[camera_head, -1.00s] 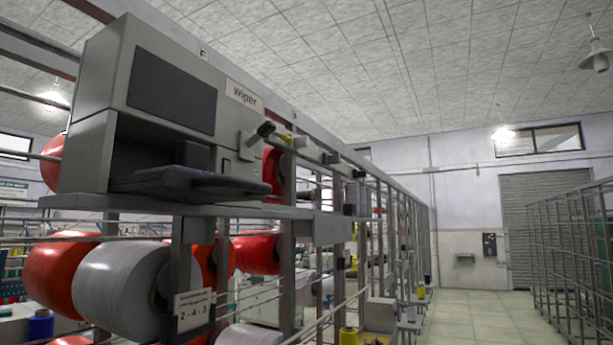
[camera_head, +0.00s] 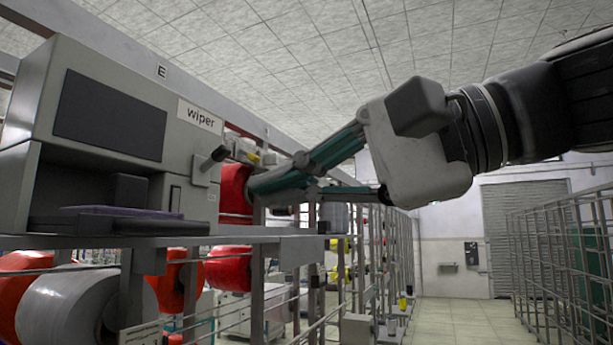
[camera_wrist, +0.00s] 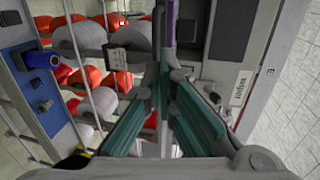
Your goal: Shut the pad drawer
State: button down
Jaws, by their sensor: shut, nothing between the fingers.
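The grey wiper machine (camera_head: 110,110) stands at the left of the head view, with its "wiper" label at the upper right of its front. Its pad drawer (camera_head: 120,226) is a dark tray with a purple pad (camera_head: 120,211), sticking out low at the front of the machine. My gripper (camera_head: 254,190) is shut and empty, to the right of the drawer and apart from it in the head view. In the wrist view, the closed fingertips (camera_wrist: 164,68) point toward a narrow purple strip (camera_wrist: 170,22), seen edge-on. I cannot tell whether they touch it.
A dark-tipped lever (camera_head: 214,157) sticks out of the machine right of the drawer. The machine stands on a grey shelf (camera_head: 190,241). Red and grey bobbins (camera_head: 65,305) hang below on the metal rack. The aisle floor (camera_head: 455,322) at right is clear.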

jog(key=p, duration=0.2)
send_near(147, 212)
jog(key=shift+a+f, duration=0.2)
jog(key=shift+f, duration=0.4)
jog(key=shift+a+f, duration=0.15)
jog(key=shift+f, duration=0.45)
jog(key=x, duration=0.3)
jog(key=r+b+x, duration=0.1)
jog(key=x, duration=0.3)
jog(key=r+x, duration=0.1)
jog(key=x, duration=0.2)
jog(key=shift+w+a, duration=0.3)
jog(key=shift+a, duration=0.2)
jog(key=shift+d, duration=0.1)
